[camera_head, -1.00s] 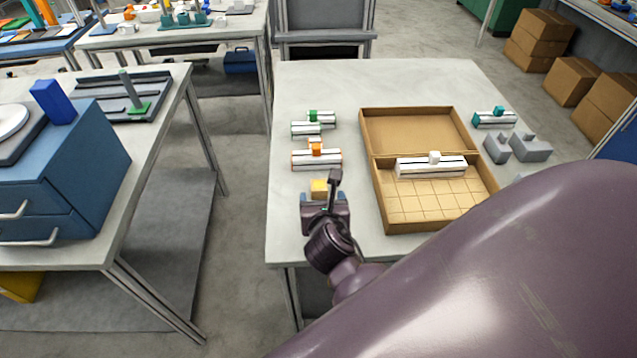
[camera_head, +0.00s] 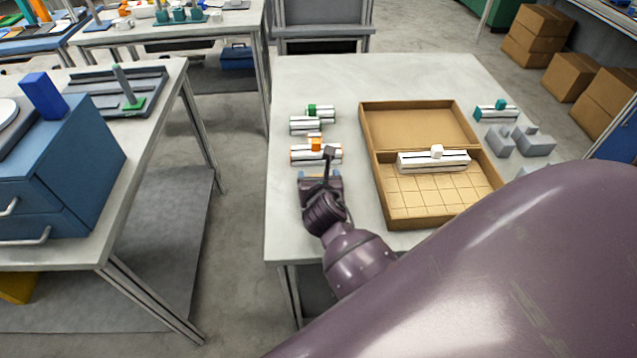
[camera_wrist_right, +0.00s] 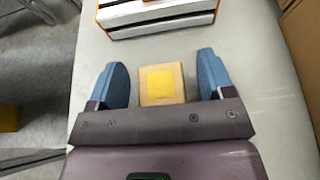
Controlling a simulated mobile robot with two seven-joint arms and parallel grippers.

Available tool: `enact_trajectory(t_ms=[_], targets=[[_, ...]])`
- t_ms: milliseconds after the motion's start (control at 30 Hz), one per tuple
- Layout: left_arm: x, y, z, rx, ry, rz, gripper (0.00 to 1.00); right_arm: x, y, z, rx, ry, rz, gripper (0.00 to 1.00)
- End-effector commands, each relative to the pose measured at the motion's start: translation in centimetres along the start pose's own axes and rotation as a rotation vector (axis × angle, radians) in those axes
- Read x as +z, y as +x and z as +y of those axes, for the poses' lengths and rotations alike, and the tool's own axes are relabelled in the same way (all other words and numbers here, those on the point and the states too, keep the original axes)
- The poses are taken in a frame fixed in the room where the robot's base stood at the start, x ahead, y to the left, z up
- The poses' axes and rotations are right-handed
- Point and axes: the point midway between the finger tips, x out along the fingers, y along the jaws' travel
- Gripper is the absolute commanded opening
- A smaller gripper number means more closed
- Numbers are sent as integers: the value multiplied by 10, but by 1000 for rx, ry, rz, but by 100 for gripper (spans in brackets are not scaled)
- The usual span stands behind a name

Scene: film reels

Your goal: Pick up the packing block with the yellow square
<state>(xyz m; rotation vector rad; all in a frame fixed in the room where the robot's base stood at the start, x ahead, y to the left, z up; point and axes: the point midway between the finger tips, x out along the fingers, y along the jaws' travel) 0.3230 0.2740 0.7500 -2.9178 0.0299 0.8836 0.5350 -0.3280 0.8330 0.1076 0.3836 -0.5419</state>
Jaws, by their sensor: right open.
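The packing block with the yellow square (camera_wrist_right: 161,83) lies on the table in the right wrist view. It is a small tan block with a yellow square on its top face. My right gripper (camera_wrist_right: 164,78) is open, with one blue finger on each side of the block and a gap on both sides. In the head view my right gripper (camera_head: 320,180) is over the table's left part and hides the block. My left gripper is not in view.
An orange-trimmed white block (camera_head: 316,154) lies just beyond the gripper, with a green-topped one (camera_head: 312,120) behind it. An open cardboard box (camera_head: 386,201) holding a white piece stands to the right. Grey blocks (camera_head: 534,146) lie farther right. The table's front left is clear.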

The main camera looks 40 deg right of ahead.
Motion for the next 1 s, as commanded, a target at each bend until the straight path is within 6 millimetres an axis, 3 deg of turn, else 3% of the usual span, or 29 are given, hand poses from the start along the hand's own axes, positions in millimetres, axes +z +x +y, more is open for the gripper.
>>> enact_trajectory(t_ms=[133,567,867,1000], targets=[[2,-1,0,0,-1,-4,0,0,0,0,0,0,0,73],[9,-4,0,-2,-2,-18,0,0,0,0,0,0,0,7],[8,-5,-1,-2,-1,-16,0,4,-2,0,1,1,-3,7],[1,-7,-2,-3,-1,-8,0,19,-7,0,1,2,-7,7]])
